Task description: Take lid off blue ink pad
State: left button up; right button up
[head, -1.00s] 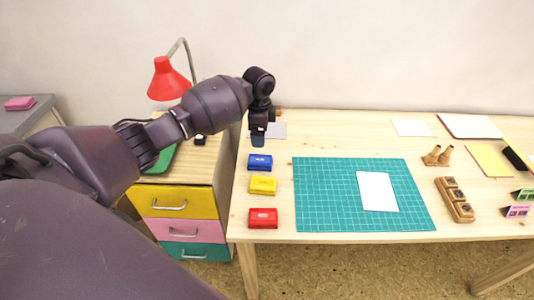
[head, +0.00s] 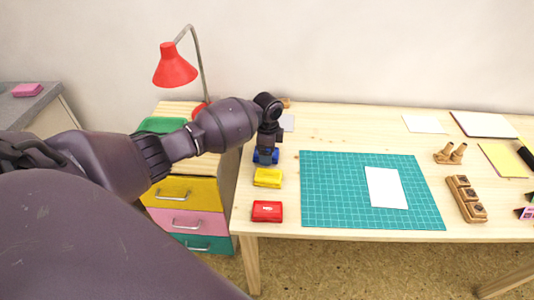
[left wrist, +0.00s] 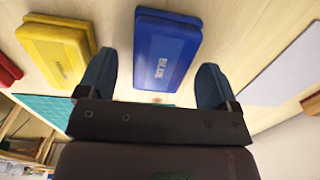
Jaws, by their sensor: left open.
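The blue ink pad (head: 266,156) lies on the table, partly hidden by my left gripper in the head view. In the left wrist view the blue ink pad (left wrist: 166,50) shows its closed blue lid with the word BLUE. My left gripper (head: 266,157) is directly over it. In the left wrist view my left gripper (left wrist: 155,82) is open, with one finger on either side of the pad's near end and nothing held between them. I cannot tell how high the fingertips are above the table. My right gripper is not in view.
A yellow ink pad (head: 268,177) sits close beside the blue one, and a red ink pad (head: 267,211) lies nearer the front edge. A green cutting mat (head: 330,190) with white paper (head: 385,187) lies to the right. A red lamp (head: 175,66) stands at the left.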

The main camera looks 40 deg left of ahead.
pick_arm(q)
jog(key=shift+c, duration=0.4)
jog(key=c, duration=0.9)
